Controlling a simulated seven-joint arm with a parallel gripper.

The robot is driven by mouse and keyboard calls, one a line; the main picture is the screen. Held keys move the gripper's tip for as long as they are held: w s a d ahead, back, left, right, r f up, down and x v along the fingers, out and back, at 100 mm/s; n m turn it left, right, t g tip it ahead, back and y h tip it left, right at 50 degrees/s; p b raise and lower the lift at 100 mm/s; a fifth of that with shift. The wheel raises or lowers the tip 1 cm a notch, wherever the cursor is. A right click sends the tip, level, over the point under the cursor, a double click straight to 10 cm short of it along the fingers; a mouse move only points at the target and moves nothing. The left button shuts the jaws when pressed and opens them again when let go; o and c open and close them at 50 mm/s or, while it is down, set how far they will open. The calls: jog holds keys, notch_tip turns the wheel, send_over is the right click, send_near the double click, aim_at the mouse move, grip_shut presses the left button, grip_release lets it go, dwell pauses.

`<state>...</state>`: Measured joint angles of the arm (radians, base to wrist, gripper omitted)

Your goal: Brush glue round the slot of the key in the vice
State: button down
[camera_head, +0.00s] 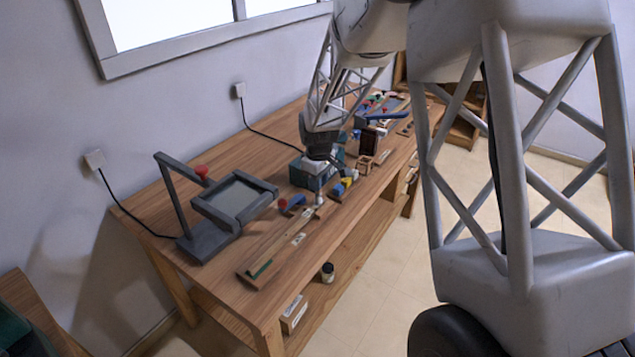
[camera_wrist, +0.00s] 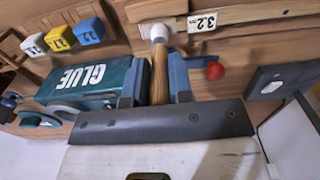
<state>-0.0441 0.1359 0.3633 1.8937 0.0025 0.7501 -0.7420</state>
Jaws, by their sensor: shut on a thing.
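My gripper (camera_wrist: 154,92) is shut on a brush, whose wooden handle (camera_wrist: 160,78) stands between the fingers. The brush's pale head (camera_wrist: 156,32) points away from my palm, over a wooden piece (camera_wrist: 155,10) at the top of the wrist view. I cannot tell whether the brush touches it. In the head view my gripper (camera_head: 318,182) is low over the bench, with the pale brush end (camera_head: 319,199) below it. A blue vice (camera_head: 293,203) with a red ball (camera_wrist: 215,70) is close beside the gripper. The key's slot cannot be made out.
A green box marked GLUE (camera_wrist: 85,78) is close on the left in the wrist view. Blue, white and yellow blocks (camera_wrist: 60,38) stand beyond it. A grey stand (camera_head: 235,200) with a plate is at the bench's left. Wooden strips (camera_head: 268,258) lie along the front edge.

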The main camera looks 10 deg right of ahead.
jog(key=shift+w+d, duration=0.6)
jog(key=shift+d, duration=0.05)
jog(key=shift+s+a, duration=1.2)
jog(key=shift+w+d+f, duration=0.1)
jog(key=shift+w+d, duration=1.05)
jog(key=shift+w, duration=0.05)
jog(key=shift+w+d+r, duration=0.1)
jog(key=shift+r, duration=0.1)
notch_tip(320, 180, up, 8)
jog(key=shift+f, duration=0.15)
jog(key=shift+s+a, duration=1.15)
jog(key=shift+s, duration=0.05)
